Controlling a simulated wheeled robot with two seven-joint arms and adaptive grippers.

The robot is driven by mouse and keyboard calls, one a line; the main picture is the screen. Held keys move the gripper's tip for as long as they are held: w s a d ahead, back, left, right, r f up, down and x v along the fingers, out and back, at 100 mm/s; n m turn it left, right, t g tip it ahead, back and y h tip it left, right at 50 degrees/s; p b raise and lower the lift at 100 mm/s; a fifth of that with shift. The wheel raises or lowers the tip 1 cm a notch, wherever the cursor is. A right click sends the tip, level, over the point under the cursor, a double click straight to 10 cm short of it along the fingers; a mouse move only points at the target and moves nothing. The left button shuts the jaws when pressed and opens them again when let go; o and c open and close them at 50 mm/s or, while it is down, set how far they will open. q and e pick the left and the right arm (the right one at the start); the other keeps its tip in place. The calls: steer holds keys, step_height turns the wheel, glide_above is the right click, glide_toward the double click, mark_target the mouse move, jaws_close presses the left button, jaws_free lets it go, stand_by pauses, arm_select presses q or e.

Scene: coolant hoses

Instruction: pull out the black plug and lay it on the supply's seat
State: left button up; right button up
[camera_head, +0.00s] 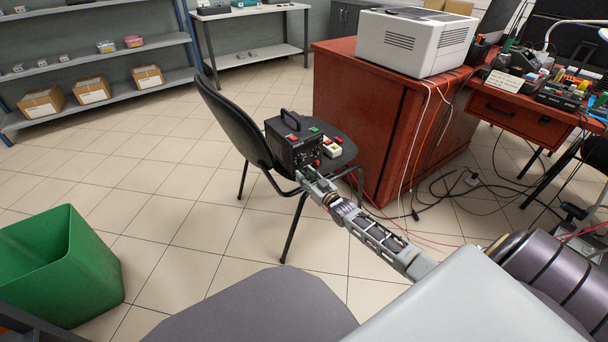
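The black power supply (290,143) with a top handle stands upright on the seat of a dark chair (344,148). My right arm reaches in from the lower right, and my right gripper (303,178) is at the lower part of the supply's front panel. Its fingers are small and overlap the dark panel, so I cannot tell whether they are open, shut or holding anything. I cannot make out the black plug; it may be hidden by the gripper or lost against the panel. A small red spot shows on the panel beside the gripper. My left gripper is out of view.
A pale block with red parts (332,149) lies on the seat right of the supply. A red cabinet (390,130) with a white machine (415,42) stands behind. Cables trail on the floor at right. A green bin (85,265) stands at left; the tiled floor between is clear.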

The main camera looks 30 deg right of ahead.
mark_target(307, 178)
steer(key=shift+c, duration=0.4)
steer(key=c, duration=0.7)
jaws_close()
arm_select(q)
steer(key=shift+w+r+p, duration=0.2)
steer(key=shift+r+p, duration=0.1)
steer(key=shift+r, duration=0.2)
arm_select(e)
steer(key=shift+s, duration=0.35)
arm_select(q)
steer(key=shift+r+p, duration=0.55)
arm_select(e)
steer(key=shift+s+d, duration=0.1)
steer(key=shift+s, duration=0.6)
